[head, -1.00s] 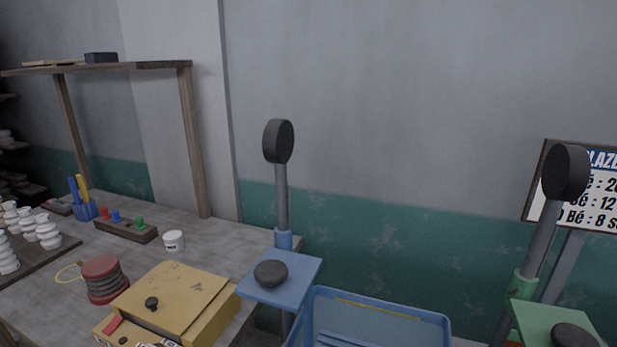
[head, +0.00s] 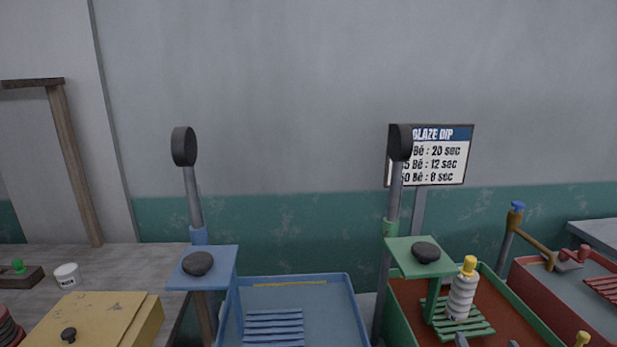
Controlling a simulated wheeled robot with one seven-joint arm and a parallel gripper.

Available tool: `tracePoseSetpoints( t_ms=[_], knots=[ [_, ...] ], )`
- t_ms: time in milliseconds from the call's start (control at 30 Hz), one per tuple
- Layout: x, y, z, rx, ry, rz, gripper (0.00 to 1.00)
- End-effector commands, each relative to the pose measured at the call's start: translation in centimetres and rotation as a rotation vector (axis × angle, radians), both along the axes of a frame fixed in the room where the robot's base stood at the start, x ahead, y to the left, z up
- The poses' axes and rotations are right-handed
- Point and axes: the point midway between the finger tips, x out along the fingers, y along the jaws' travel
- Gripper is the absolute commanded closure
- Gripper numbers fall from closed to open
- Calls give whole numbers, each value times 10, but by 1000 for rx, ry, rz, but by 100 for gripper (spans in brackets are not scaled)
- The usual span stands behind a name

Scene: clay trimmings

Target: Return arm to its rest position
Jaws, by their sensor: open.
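Two small grey tips at the bottom edge of the head view, in front of the green tub, look like the fingertips of my gripper (head: 487,342). They are apart with nothing visible between them. The rest of the gripper and my arm are below the frame. A white ribbed piece with a yellow top (head: 462,292) stands upright on a green slatted rack (head: 481,327) in the green tub (head: 530,323), behind and above the tips. The tips appear apart from it.
A blue tub (head: 347,305) with slats is at centre, a red tub (head: 524,274) at right. Posts carry a blue plate (head: 222,262) and a green plate (head: 400,262), each with a dark knob. A yellow box (head: 110,315) sits on the left bench. A glaze sign (head: 440,160) stands behind.

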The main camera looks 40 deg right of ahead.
Motion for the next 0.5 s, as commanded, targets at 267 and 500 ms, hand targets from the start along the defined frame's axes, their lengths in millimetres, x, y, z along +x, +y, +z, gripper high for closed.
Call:
tracePoseSetpoints(
  t_ms=[267,500],
  knots=[
    [13,1,27,-103,-70,48,24],
    [23,31,36,-188,-130,146,24]
  ],
)
